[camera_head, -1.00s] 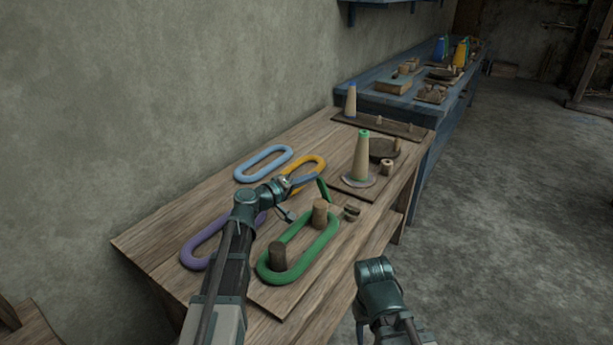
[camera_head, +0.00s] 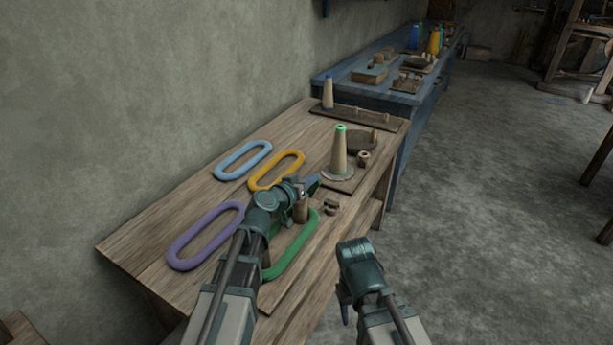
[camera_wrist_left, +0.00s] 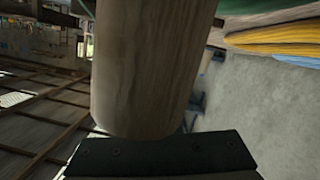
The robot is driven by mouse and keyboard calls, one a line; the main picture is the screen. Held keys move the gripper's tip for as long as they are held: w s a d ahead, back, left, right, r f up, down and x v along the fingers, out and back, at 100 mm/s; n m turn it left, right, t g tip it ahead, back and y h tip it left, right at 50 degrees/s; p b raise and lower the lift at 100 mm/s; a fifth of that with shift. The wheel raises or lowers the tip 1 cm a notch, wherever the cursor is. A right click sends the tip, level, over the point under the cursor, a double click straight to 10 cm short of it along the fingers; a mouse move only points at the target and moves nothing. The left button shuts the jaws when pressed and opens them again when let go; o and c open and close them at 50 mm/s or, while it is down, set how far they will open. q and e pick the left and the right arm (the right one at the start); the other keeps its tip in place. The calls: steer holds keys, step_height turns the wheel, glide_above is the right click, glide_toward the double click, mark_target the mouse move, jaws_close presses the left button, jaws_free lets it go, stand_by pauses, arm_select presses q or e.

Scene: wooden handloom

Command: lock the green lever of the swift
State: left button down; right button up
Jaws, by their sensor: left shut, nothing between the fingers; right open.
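The swift is a board with wooden pegs and a green skein (camera_head: 297,258) looped around them. Its far peg (camera_head: 301,210) stands upright; my left arm hides the near peg. A small dark wooden piece (camera_head: 331,207) sits on the board right of the far peg. I cannot clearly make out the green lever. My left gripper (camera_head: 311,183) is shut and empty, just above and beside the far peg. In the left wrist view, a wooden peg (camera_wrist_left: 150,65) fills the middle, very close. My right gripper (camera_head: 344,302) is open and empty, off the table's right side.
Purple (camera_head: 190,245), blue (camera_head: 232,165) and yellow (camera_head: 280,172) skeins lie on the wooden table at left. A cone with a green top (camera_head: 339,155) stands on a board behind the swift. A blue bench (camera_head: 340,90) stands farther back.

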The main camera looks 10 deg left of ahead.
arm_select(q)
steer(key=p+v, duration=0.1)
steer(key=v, duration=0.6)
steer(key=shift+s+a+p, duration=0.15)
steer(key=shift+s+p, duration=0.05)
steer(key=shift+p, duration=0.15)
steer(key=shift+r, duration=0.1)
